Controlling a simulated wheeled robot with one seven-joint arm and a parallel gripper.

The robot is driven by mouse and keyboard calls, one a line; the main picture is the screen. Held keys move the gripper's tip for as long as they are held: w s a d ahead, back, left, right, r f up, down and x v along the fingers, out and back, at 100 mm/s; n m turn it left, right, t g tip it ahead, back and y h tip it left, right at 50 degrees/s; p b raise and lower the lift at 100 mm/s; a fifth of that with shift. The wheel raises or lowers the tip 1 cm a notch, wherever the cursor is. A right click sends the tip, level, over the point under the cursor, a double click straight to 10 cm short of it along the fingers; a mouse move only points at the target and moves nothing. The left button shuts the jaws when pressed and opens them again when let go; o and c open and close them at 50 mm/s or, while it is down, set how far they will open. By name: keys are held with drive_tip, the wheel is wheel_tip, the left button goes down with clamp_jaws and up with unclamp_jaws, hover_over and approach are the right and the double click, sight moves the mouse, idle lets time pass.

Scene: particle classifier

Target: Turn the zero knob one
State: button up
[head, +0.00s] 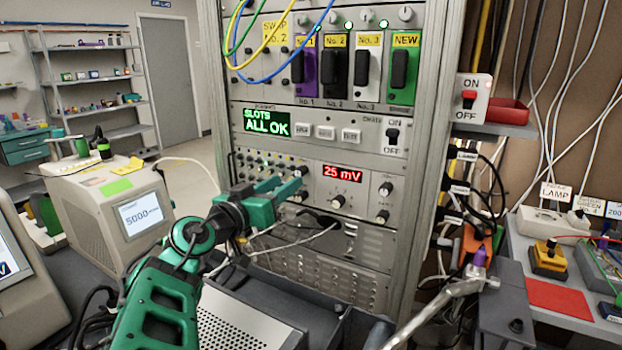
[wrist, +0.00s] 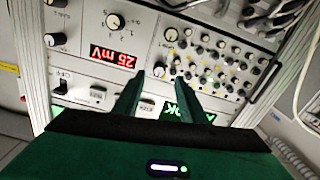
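The instrument panel with the red "25 mV" display (head: 342,173) is in the middle of the rack, and its display also shows upside down in the wrist view (wrist: 112,56). Two knobs sit at its left edge, an upper one (head: 301,171) and a lower one (head: 299,196). They show in the wrist view as a near knob (wrist: 158,68) and a farther one (wrist: 171,34). The labels are too small to read, so I cannot tell which is zero. My gripper (head: 288,187) is before this left edge. Its fingers (wrist: 147,78) are apart, with nothing visibly held; contact with the near knob is unclear.
A larger knob (head: 338,201) sits under the display, and two more, upper (head: 386,189) and lower (head: 382,216), at right. A jack panel (head: 262,168) is to the left. The "ALL OK" screen (head: 267,123) is above. A grey cable (head: 300,240) hangs below my gripper.

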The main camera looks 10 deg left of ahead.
sight(301, 171)
drive_tip(key=shift+x, duration=2.6)
drive_tip(key=shift+c, duration=0.7)
clamp_jaws()
